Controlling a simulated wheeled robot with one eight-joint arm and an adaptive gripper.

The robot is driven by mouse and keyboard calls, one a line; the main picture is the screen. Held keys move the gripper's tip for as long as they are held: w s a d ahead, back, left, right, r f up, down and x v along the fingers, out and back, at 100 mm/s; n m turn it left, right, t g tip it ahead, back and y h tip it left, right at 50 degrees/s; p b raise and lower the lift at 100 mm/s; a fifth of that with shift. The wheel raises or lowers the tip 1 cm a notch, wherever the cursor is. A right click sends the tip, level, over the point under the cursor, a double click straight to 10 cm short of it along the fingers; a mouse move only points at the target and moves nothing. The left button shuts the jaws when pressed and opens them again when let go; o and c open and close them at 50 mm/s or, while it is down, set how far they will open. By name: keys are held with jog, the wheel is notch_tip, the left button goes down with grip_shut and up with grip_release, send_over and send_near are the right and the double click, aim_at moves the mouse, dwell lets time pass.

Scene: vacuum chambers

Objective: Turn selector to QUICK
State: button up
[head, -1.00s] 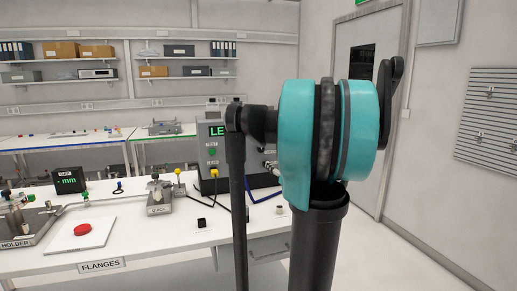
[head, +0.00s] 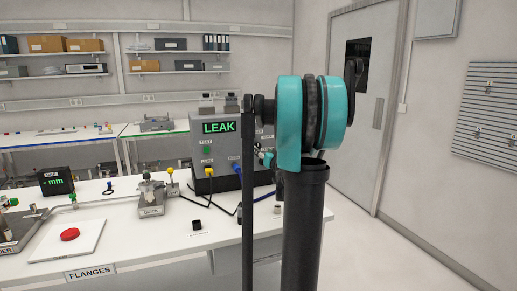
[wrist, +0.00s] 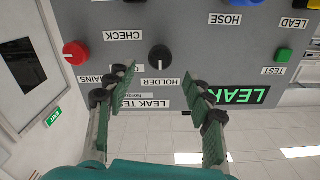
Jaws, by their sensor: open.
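In the wrist view a black round knob with a small white mark (wrist: 160,58) stands on the grey leak tester panel (wrist: 205,55); it appears to be the selector. A HOLDER label is close by it and a CHECK label is to its upper left. My gripper (wrist: 161,80) is open, with one finger on each side of the knob's line and the tips just short of it. No contact shows. In the head view the leak tester (head: 205,142) shows LEAK in green. The knob is hidden there behind my arm.
A red knob (wrist: 75,52) is left on the panel; a green TEST button (wrist: 283,55) is right. On the bench, a fixture labelled QUICK (head: 151,197), a small black block (head: 197,226) and cables stand before the tester. Open floor lies right of my arm.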

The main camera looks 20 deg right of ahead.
aim_at(258, 146)
jog(key=w, duration=0.6)
jog(key=shift+w, duration=0.35)
jog(key=shift+c, duration=0.5)
jog(key=c, duration=1.1)
jog(key=shift+o, duration=0.2)
jog(key=shift+m, duration=0.4)
jog(key=m, duration=0.4)
jog(key=shift+m, duration=0.4)
jog(key=m, duration=0.6)
jog(key=shift+d, duration=0.1)
